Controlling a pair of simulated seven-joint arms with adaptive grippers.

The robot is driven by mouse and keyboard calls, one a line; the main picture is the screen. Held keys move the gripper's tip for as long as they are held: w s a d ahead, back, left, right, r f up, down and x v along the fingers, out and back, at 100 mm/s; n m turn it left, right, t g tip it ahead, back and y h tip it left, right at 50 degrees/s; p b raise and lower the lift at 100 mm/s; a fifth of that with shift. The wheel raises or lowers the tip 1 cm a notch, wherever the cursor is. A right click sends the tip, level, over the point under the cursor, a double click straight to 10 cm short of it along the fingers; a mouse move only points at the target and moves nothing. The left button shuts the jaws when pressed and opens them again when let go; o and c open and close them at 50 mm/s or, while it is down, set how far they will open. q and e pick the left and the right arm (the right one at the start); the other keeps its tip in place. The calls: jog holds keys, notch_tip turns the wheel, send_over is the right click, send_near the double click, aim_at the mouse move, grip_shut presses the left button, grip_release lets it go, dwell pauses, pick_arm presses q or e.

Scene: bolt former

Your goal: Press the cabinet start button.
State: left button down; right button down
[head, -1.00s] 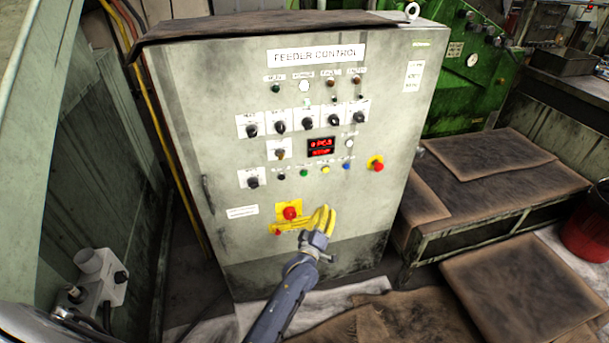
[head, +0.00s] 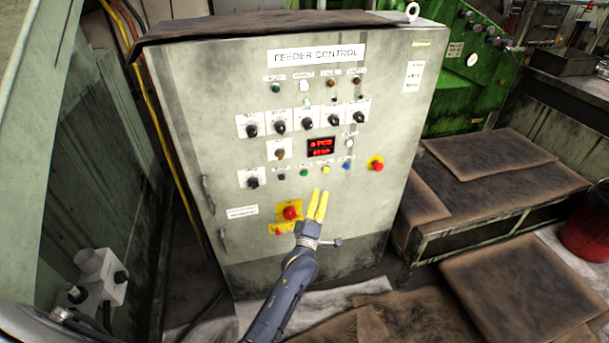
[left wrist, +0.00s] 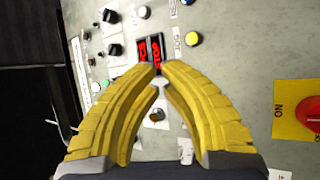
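The grey feeder control cabinet (head: 235,90) stands upright facing me. A row of small buttons crosses its middle: a green button (head: 304,172), a yellow button (head: 325,169) and a blue button (head: 347,166); their labels are too small to read. My left gripper (head: 320,190) points up at the panel just below the green and yellow buttons, its yellow fingers close together and empty. In the left wrist view the fingertips (left wrist: 159,68) nearly meet over the red display (left wrist: 150,48). The yellow button (left wrist: 192,38) shows beside them; the green button is hidden there. My right gripper is out of view.
A red emergency stop (head: 290,213) on a yellow plate sits left of the gripper, and another red knob (head: 376,164) sits right. Black selector knobs (head: 306,126) lie above. A mat-covered bench (head: 490,170) stands right of the cabinet.

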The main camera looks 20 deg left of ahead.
aim_at(304, 173)
pick_arm(q)
jog(key=shift+w+a, duration=0.8)
jog(key=shift+w, duration=0.35)
jog(key=shift+w+a, duration=0.85)
jog(key=shift+w, duration=0.35)
jog(key=shift+w+a, duration=0.8)
jog(key=shift+w, duration=0.35)
jog(key=c, duration=2.1)
grip_release()
jog(key=shift+w, duration=0.15)
grip_shut()
jog(key=shift+w+a, duration=0.25)
